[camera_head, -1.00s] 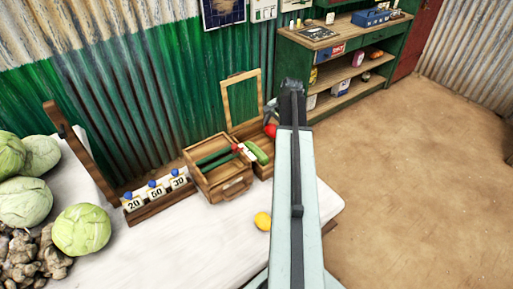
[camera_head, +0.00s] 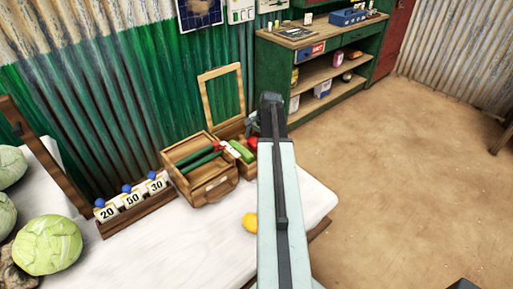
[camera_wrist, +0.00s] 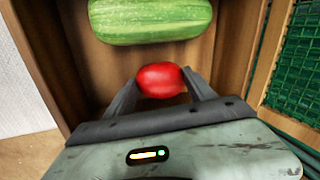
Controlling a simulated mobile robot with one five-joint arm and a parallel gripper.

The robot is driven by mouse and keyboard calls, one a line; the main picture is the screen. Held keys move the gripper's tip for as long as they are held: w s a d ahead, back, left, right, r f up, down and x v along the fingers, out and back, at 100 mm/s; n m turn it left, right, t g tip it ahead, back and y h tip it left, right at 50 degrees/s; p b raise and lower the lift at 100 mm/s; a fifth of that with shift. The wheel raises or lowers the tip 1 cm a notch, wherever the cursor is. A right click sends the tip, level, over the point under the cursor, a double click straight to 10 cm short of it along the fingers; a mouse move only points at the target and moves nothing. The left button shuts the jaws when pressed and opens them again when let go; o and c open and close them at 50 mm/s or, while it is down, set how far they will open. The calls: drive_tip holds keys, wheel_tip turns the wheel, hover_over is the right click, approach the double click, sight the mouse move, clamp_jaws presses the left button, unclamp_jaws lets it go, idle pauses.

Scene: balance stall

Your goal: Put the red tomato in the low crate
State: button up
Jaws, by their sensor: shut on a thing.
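The red tomato (camera_wrist: 161,80) is between the two fingers of my gripper (camera_wrist: 160,88) in the wrist view, and the fingers are shut on it. In the head view the tomato (camera_head: 253,143) shows as a small red patch beside my arm. The low crate is wooden; its inner floor (camera_wrist: 110,70) and side wall (camera_wrist: 40,65) show around and below the tomato in the wrist view. A striped green vegetable (camera_wrist: 150,20) lies in that crate, ahead of the tomato. I cannot tell whether the tomato touches the crate floor.
A yellow fruit (camera_head: 250,222) lies on the white table (camera_head: 170,240) near my arm. Number cards (camera_head: 132,198) and cabbages (camera_head: 48,245) are at left.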

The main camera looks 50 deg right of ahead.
drive_tip(key=shift+f, duration=0.4)
drive_tip(key=o, duration=1.4)
drive_tip(key=shift+o, duration=0.2)
drive_tip(key=shift+r, duration=0.1)
drive_tip(key=p+v, duration=1.2)
drive_tip(key=shift+r, duration=0.15)
